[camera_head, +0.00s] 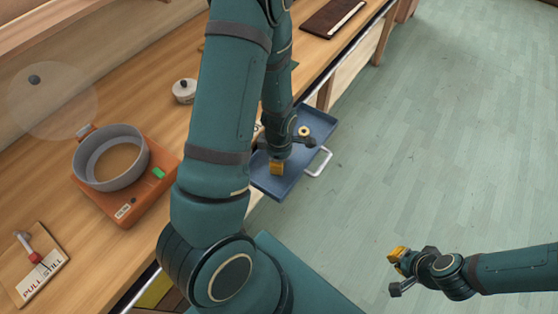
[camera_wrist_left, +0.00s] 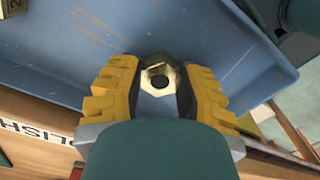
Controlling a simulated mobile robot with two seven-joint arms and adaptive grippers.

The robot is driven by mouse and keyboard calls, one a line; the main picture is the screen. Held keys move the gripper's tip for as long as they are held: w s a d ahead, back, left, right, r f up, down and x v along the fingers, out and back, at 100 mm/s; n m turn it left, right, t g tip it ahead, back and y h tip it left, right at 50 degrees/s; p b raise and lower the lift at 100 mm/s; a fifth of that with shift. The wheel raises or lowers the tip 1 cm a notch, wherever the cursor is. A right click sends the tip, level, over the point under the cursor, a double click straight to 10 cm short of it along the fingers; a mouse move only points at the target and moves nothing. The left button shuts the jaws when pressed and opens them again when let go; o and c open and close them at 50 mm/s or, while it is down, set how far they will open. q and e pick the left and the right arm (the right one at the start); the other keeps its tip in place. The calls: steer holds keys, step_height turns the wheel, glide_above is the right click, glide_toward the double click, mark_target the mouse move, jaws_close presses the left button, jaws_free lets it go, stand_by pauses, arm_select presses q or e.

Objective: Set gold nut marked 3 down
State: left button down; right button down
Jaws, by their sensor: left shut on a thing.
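A gold hex nut (camera_wrist_left: 160,77) with a dark round hole sits between the yellow fingers of my left gripper (camera_wrist_left: 157,90) in the left wrist view. The fingers are shut on it, and its number is not readable. In the head view my left gripper (camera_head: 277,168) is over the near part of the blue tray (camera_head: 322,128), and the held nut is hidden there. The wrist view shows the blue tray floor (camera_wrist_left: 100,40) beneath; I cannot tell whether the nut touches it. My right gripper (camera_head: 398,256) is over the floor at the right, its jaw opening unclear.
Another gold nut (camera_head: 304,131) lies in the tray's far part. A marked gold piece (camera_wrist_left: 12,7) shows at the wrist view's corner. The tray has a white handle (camera_head: 319,163). An orange burner (camera_head: 130,205) with a grey pan (camera_head: 100,182) and a lidded white pot (camera_head: 184,91) stand on the counter.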

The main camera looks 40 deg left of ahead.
arm_select(q)
steer(key=shift+f, duration=0.1)
steer(key=c, duration=0.7)
jaws_free()
step_height(320, 180, up, 12)
steer(key=p, duration=0.3)
